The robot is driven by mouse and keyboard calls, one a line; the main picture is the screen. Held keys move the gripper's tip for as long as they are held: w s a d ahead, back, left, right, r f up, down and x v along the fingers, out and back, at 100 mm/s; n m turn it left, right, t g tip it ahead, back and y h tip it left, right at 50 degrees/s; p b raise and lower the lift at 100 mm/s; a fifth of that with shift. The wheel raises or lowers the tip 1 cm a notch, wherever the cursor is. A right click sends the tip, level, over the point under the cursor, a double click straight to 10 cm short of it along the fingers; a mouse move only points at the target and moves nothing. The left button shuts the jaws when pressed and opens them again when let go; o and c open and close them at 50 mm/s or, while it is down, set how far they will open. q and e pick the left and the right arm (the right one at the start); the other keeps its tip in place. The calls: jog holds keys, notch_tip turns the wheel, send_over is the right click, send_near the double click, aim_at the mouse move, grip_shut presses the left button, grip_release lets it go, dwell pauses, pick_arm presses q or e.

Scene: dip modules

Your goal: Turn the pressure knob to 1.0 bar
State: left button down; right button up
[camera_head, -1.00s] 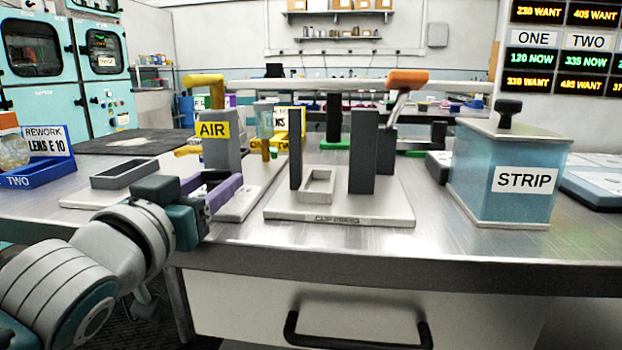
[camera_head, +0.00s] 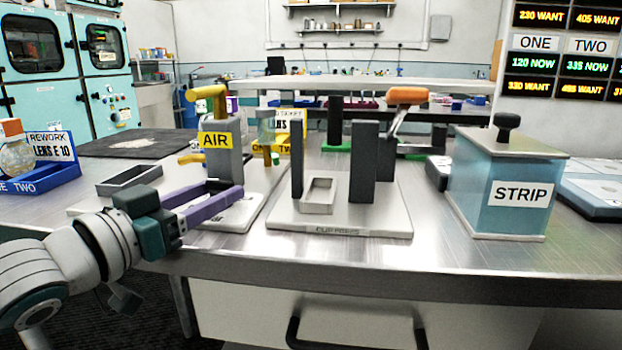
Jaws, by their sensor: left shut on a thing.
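The air station is a grey post with a yellow AIR label (camera_head: 215,140) and a yellow handle (camera_head: 207,93) on top, standing on a pale base plate (camera_head: 237,215). My left gripper (camera_head: 222,191) has purple fingers and reaches in from the left, low at the front of the post. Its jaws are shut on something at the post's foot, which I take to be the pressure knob. The fingers mostly hide it, and I cannot read any pressure setting. My right gripper is not in view.
A pale fixture (camera_head: 340,222) with dark uprights and a small grey frame stands right of the station. A blue STRIP box (camera_head: 470,190) stands further right. A grey tray (camera_head: 128,180) and a blue bin (camera_head: 55,178) are at left. The front strip of the table is clear.

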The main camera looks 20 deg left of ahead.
pick_arm(q)
jog(key=m+g+h+b, duration=0.1)
jog(key=m+h, duration=0.1)
jog(key=h, duration=0.1)
jog(key=shift+a+m+h+b, duration=0.1)
jog(key=shift+m+h+b, duration=0.2)
jog(key=shift+h, duration=0.1)
jog(key=shift+m+h+b, duration=0.35)
jog(key=shift+m+h, duration=0.05)
jog(key=shift+h, duration=0.2)
jog(key=shift+r+g, duration=0.1)
jog(key=shift+g, duration=0.2)
jog(key=c, duration=0.7)
grip_release()
jog(key=shift+o, duration=1.4)
jog(key=shift+s, duration=0.1)
